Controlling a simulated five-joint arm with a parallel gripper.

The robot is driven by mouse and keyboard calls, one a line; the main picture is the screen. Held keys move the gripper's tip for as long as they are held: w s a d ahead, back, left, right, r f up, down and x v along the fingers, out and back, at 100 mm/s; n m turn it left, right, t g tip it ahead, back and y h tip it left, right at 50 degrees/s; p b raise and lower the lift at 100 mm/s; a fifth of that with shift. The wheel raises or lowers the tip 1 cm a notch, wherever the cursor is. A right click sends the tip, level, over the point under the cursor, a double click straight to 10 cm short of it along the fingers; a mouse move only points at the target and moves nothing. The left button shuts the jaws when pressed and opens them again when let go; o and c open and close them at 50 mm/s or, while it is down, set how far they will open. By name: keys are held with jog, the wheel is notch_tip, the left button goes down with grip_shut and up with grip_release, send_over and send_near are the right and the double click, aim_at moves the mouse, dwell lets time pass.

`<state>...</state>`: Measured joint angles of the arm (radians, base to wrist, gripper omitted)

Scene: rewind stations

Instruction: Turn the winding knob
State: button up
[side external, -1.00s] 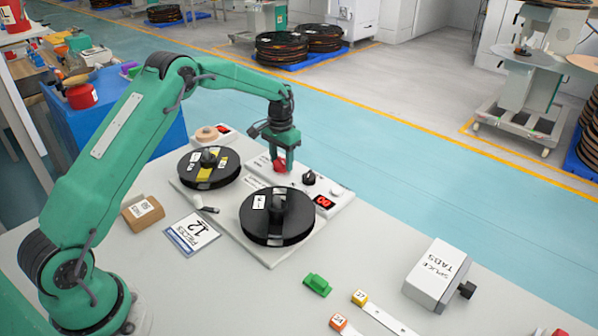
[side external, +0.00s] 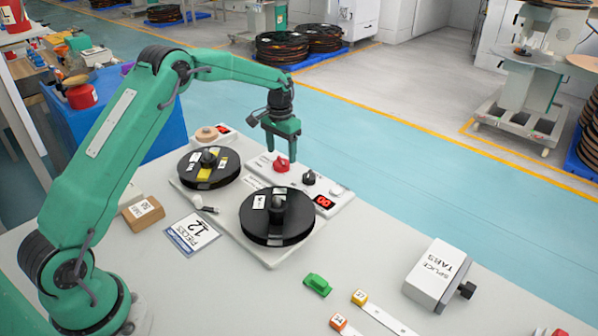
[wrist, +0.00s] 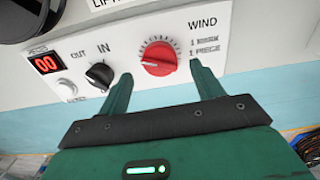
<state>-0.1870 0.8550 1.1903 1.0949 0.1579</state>
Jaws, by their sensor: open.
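The winding knob is the red knob (side external: 281,164) on the white control panel (side external: 262,162). In the wrist view the red knob (wrist: 159,58) sits on a dial marked WIND, with its white pointer line toward the left. My gripper (side external: 281,147) is open and empty, just above the knob in the side view. In the wrist view its two fingers (wrist: 163,85) stand either side of and short of the knob, apart from it. A black IN/OUT knob (wrist: 99,75) is left of the red knob there.
Two black reels (side external: 277,216) (side external: 208,168) sit on the station plate. A red display reading 00 (wrist: 46,64) is on the panel. A PIECES 12 card (side external: 192,232), a brown block (side external: 143,212) and a SPLICE TABS box (side external: 438,274) lie on the table.

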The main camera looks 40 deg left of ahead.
aim_at(282, 160)
jog(key=shift+r, duration=2.3)
jog(key=shift+r, duration=0.2)
jog(key=s+d+r+t, duration=0.1)
jog(key=s+d+r, duration=0.2)
jog(key=s+r, duration=0.45)
jog(key=s+d+r+t, duration=0.2)
jog(key=s+d+r, duration=0.2)
jog(key=s+r, duration=0.35)
jog(key=s+d+f+t, duration=0.1)
jog(key=s+d, duration=0.3)
jog(key=s, duration=1.6)
jog(key=shift+s+t, duration=0.35)
jog(key=shift+t, duration=0.45)
